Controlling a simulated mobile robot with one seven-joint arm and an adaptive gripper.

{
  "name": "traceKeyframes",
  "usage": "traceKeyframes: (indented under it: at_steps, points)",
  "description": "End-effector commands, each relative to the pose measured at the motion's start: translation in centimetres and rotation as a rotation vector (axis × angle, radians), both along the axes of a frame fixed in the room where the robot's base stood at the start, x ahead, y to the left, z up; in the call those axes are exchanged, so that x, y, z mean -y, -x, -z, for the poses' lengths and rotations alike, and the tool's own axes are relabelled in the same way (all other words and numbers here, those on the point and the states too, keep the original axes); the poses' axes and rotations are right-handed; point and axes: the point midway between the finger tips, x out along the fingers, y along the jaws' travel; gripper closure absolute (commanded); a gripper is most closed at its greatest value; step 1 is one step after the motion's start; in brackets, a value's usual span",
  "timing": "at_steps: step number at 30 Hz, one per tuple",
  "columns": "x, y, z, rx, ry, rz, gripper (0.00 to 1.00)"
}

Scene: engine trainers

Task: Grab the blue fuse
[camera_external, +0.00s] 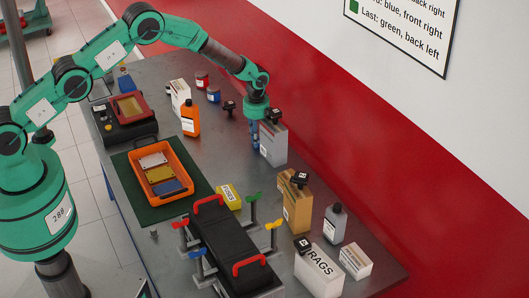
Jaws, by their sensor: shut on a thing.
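My gripper (254,146) points down at the back of the bench, close beside the left face of a grey box (273,148). A narrow dark blue shape shows under my green wrist; I cannot tell how much of it is finger and how much is a held thing. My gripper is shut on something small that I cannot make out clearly. An orange tray (146,161) holds flat white, yellow and blue pieces; the blue piece (168,187) lies at its front end. A yellow box marked FUSES (229,197) lies right of the tray.
Small black items sit on the grey box (275,116), a brown box (300,179) and the RAGS box (304,243). An orange bottle (190,119) and a blue can (213,95) stand left of my gripper. A black engine trainer (230,245) with coloured levers fills the front.

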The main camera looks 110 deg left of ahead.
Motion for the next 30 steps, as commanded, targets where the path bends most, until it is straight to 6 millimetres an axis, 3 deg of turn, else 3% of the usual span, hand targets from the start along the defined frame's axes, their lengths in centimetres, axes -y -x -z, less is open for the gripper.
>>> traceKeyframes:
  at_steps: [11,21,30]
  points:
    - [0.0,0.0,-0.6,0.0,0.0,0.0,0.96]
    - [-0.1,-0.1,-3.9,0.002,-0.002,0.0,0.96]
    - [2.9,2.8,-4.1,0.0,0.0,0.0,0.96]
